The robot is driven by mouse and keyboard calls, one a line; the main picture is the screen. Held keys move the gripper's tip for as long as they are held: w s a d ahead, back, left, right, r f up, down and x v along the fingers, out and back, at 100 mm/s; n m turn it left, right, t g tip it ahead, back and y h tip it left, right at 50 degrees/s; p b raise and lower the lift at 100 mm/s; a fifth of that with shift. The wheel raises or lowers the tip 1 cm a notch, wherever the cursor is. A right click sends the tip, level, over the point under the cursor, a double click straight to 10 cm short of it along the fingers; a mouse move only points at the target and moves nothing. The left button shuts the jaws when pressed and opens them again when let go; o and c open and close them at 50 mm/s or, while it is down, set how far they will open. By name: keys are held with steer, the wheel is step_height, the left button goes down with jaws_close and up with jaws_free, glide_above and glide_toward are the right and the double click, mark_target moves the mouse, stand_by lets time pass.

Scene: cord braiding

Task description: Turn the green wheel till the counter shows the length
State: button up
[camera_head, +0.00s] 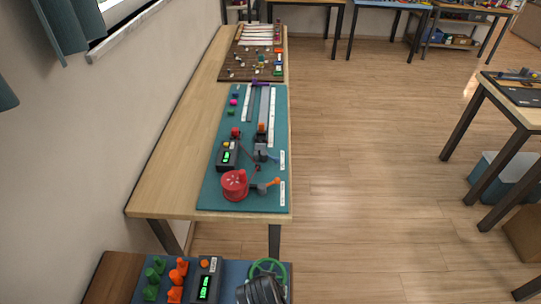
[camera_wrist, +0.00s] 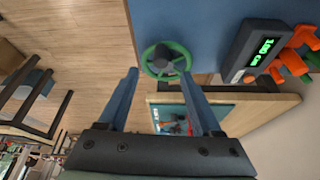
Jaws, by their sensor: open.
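The green wheel (camera_head: 267,261) is at the bottom of the head view, partly hidden by my dark wrist. In the wrist view the green wheel (camera_wrist: 147,62) is whole, a ring with a grey hub. My gripper (camera_wrist: 159,74) is open and empty, its two blue fingers pointing at the wheel. The fingertips lie on either side of the wheel's near part in the picture; I cannot tell whether they touch it. The counter (camera_wrist: 252,50) is a dark box with a lit green display, which seems to read 100 cm. It also shows in the head view (camera_head: 205,282).
Orange pegs (camera_wrist: 297,50) stand close beside the counter. Green pegs (camera_head: 152,280) stand farther left on the blue board (camera_head: 232,270). A wooden table (camera_head: 170,170) with a teal board (camera_head: 240,120) stands beyond.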

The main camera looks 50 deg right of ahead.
steer(key=x, duration=0.7)
steer(key=shift+w+d+f, duration=0.15)
steer(key=shift+f, duration=0.05)
jaws_close()
stand_by(0.4)
